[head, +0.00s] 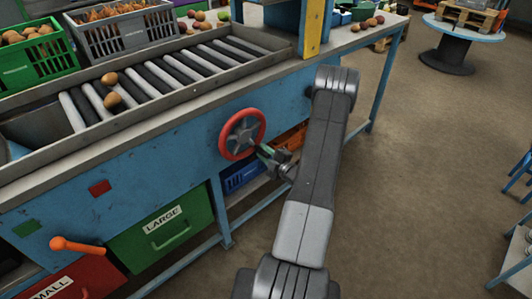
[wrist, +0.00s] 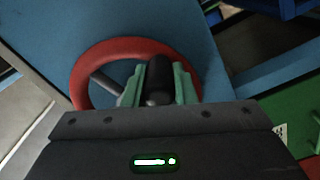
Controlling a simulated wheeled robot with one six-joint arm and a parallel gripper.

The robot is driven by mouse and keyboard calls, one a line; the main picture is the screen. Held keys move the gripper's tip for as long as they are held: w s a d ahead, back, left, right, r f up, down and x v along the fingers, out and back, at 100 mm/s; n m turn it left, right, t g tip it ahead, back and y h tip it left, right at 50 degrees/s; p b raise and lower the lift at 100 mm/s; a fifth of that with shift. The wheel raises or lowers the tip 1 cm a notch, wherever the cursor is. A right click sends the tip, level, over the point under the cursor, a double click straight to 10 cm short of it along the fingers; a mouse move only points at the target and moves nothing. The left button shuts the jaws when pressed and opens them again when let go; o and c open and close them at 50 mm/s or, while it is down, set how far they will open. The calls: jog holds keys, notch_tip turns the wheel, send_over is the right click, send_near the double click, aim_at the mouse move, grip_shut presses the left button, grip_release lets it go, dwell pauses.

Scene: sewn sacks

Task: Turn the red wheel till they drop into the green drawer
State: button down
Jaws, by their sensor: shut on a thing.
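The red wheel (head: 242,134) is mounted on the blue side of the sorting table, with dark spokes. My gripper (head: 268,153) is at its lower right side. In the wrist view the green fingers of my gripper (wrist: 160,82) are shut on the wheel's dark handle, and the red wheel (wrist: 92,67) curves behind them. Two round brown potato-like items (head: 111,88) lie on the roller bed (head: 170,78). The green drawer (head: 160,232) labelled LARGE sits under the table, left of the wheel, and looks closed. Its inside is hidden.
A red drawer (head: 78,280) labelled SMALL and an orange lever (head: 77,246) are at the lower left. Green (head: 35,62) and grey (head: 122,32) crates of produce stand behind the rollers. Blue and orange crates sit below the table.

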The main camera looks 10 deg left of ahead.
dwell(0.4)
jog(key=c, duration=1.2)
grip_release()
jog(key=shift+a, duration=0.1)
jog(key=v, duration=1.4)
jog(key=shift+a+f, duration=0.1)
